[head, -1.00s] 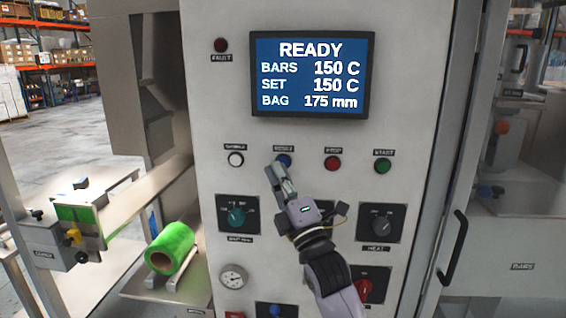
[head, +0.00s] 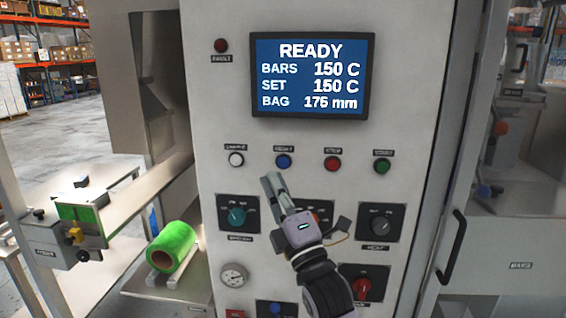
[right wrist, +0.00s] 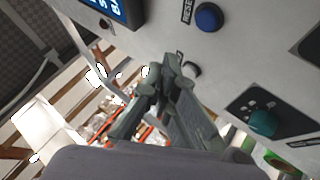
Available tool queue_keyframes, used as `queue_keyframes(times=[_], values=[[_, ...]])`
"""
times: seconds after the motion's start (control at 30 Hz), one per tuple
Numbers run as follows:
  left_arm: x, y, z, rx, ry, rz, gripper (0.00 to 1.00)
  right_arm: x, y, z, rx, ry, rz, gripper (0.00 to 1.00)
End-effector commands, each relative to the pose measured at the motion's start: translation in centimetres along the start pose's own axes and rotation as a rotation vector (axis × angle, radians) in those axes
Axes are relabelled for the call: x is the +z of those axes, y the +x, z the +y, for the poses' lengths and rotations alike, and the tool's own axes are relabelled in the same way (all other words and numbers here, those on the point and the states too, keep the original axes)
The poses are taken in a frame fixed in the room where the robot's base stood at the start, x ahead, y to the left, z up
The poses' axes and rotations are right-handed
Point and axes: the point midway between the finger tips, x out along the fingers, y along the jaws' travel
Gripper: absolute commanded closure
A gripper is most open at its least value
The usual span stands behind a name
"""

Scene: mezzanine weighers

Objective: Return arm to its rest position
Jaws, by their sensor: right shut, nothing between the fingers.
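My right gripper (head: 272,183) is shut and empty, in front of the white control panel (head: 410,60). Its fingertips are a little below the blue button (head: 283,161) and apart from it in the head view. In the right wrist view the shut fingers (right wrist: 172,75) point toward the panel, with the blue button (right wrist: 208,17) beyond them. My right arm (head: 325,285) comes up from the bottom of the head view and covers part of the lower panel. My left gripper is not in view.
The screen (head: 313,74) reads READY. White, red (head: 332,163) and green (head: 382,166) buttons flank the blue one. Knobs, including a teal one (head: 237,217), sit below. A door handle (head: 452,247) sticks out at right. A green roll (head: 171,247) lies at left.

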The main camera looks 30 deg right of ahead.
Motion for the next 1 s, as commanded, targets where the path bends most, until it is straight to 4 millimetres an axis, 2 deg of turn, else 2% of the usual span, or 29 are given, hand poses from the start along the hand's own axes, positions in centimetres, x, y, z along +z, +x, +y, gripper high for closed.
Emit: queue_keyframes(times=[0.77, 0.87, 0.97, 1.0], values=[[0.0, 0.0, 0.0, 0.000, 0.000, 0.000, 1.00, 0.0, 0.0, -0.3, -0.005, 0.004, 0.001, 1.00], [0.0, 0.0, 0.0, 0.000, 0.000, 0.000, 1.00, -0.3, -0.2, -2.5, -0.050, 0.036, 0.006, 1.00], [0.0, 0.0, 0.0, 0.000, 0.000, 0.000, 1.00, -1.1, -1.0, -7.6, -0.151, 0.111, 0.012, 1.00], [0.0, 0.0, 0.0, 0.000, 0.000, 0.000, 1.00, -1.5, -1.6, -10.2, -0.204, 0.151, 0.012, 1.00]])
